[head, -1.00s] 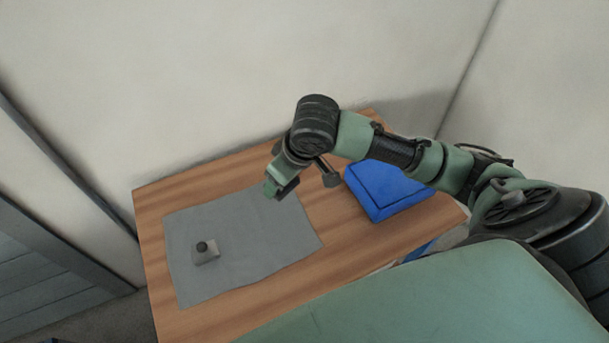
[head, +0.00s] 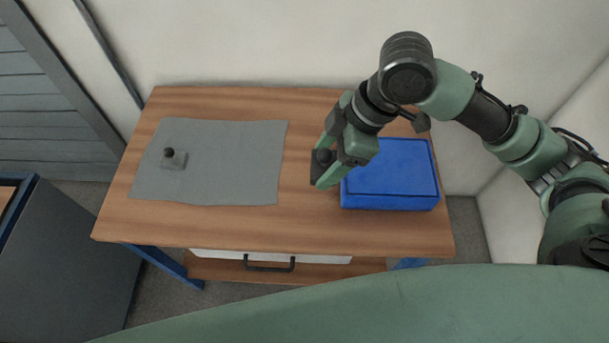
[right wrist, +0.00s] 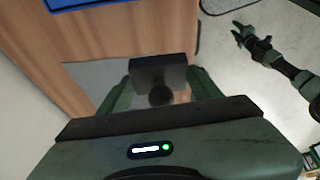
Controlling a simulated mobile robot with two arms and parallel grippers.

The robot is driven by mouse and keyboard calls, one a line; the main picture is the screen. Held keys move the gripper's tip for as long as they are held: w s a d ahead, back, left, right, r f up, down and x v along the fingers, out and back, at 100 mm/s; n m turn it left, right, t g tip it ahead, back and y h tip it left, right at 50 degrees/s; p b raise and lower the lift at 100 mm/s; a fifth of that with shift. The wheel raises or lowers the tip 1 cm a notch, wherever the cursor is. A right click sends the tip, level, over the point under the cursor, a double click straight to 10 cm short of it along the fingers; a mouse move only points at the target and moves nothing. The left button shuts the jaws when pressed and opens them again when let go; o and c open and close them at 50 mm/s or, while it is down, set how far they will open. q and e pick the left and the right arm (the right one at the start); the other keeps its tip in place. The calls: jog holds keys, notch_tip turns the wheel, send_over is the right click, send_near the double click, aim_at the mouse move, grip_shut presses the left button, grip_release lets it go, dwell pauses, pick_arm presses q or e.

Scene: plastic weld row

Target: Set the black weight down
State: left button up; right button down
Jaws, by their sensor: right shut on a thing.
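The black weight (head: 323,157), a dark block with a round knob, is in my right gripper (head: 325,168), which is shut on it. In the head view they appear over bare wood between the grey mat and the blue box. In the right wrist view the black weight (right wrist: 158,72) sits between the fingers, knob toward the camera; its underside is hidden, so I cannot tell whether it touches anything. My left gripper (right wrist: 240,33) shows small at the upper right of that view, away from the table; its jaw state is unclear.
A grey block with a black knob (head: 174,160) stands on the left of the grey mat (head: 235,165). A blue box (head: 392,180) lies right of my gripper, close to it.

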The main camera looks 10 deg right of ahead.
aim_at(314, 212)
notch_tip(314, 212, down, 19)
jog(key=shift+w+a, duration=0.1)
jog(key=shift+a, duration=0.05)
dwell(0.4)
jog(key=shift+f, duration=0.15)
jog(key=shift+c, duration=1.5)
grip_release()
jog(key=v, duration=1.2)
